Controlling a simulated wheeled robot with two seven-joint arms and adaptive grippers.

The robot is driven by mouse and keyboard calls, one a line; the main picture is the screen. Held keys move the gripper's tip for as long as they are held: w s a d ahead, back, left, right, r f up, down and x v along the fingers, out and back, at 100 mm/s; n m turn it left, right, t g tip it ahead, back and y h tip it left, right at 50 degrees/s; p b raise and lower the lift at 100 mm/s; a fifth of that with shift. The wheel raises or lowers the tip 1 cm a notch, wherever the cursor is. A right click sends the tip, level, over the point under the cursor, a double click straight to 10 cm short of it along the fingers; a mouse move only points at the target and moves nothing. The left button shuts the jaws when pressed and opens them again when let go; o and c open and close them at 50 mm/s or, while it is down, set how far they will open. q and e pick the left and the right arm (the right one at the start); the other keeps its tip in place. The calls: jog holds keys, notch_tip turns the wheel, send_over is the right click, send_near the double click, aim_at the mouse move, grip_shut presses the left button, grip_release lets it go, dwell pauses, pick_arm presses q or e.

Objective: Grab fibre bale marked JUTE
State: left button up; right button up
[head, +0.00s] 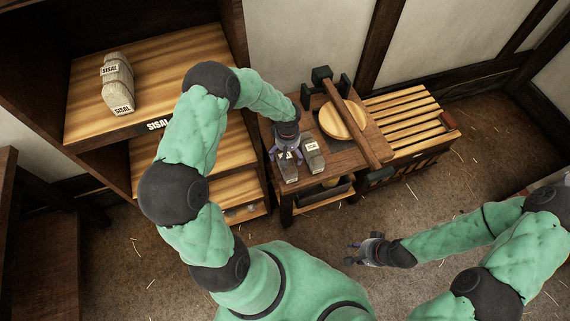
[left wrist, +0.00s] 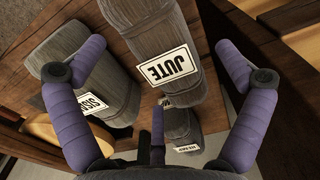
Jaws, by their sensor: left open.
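The bale marked JUTE (left wrist: 150,28) is a grey bale with a white label, between the fingers at the top middle of the left wrist view. My left gripper (left wrist: 163,75) is open above it, with purple fingers spread to both sides and no visible contact. In the head view my left gripper (head: 286,150) is over a small dark wooden table (head: 330,134), where a grey bale (head: 289,173) shows partly under its fingers. My right gripper (head: 351,253) is over the floor, its fingers apart and empty.
A bale marked SISAL (left wrist: 62,58) is close beside the left finger; it also appears in the head view (head: 314,160). Another small bale (left wrist: 180,125) has an unreadable label. A round wooden disc (head: 342,120) and a beam stand right. Another SISAL bale (head: 117,80) lies on the shelf.

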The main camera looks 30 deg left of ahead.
pick_arm(q)
jog(key=f+b, duration=0.2)
jog(key=f, duration=0.4)
jog(key=shift+d, duration=0.2)
jog(key=c, duration=1.2)
